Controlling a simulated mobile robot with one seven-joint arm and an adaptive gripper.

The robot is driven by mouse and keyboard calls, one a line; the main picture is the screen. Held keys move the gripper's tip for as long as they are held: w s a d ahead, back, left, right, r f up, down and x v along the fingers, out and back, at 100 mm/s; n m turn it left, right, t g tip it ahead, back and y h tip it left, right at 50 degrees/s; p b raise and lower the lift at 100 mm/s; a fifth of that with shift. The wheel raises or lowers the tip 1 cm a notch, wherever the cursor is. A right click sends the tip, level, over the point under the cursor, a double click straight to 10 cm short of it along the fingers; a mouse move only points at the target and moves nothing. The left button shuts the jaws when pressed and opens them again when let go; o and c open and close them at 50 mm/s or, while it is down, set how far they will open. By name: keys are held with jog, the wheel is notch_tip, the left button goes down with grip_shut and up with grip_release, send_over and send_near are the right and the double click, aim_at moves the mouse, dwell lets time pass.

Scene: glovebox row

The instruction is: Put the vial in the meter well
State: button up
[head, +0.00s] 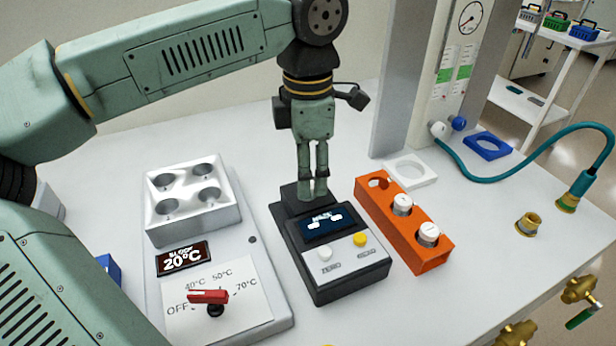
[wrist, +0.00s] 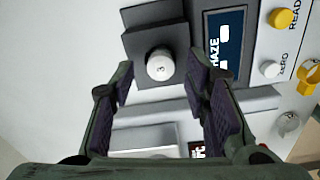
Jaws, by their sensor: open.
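The meter (head: 345,272) is a dark box with a "HAZE" display, a white button and a yellow button. Its raised back block (wrist: 140,42) shows in the wrist view with a white-capped vial (wrist: 160,65) standing in the well. Only the cap shows; how deep the vial sits cannot be told. My gripper (head: 313,194) points down over the back of the meter and hides the vial in the head view. In the wrist view my gripper (wrist: 163,78) is open, its fingers spread apart on either side, with the cap just beyond the fingertips.
An orange rack (head: 410,240) to the right holds two white-capped vials (head: 402,204), (head: 428,234) and one empty hole. A heater block (head: 190,232) with a red knob stands left. A white ring holder (head: 424,182), brass fitting (head: 528,224) and teal hose (head: 500,172) lie right.

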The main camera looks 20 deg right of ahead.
notch_tip(320, 180, up, 10)
jog(key=shift+b, duration=0.3)
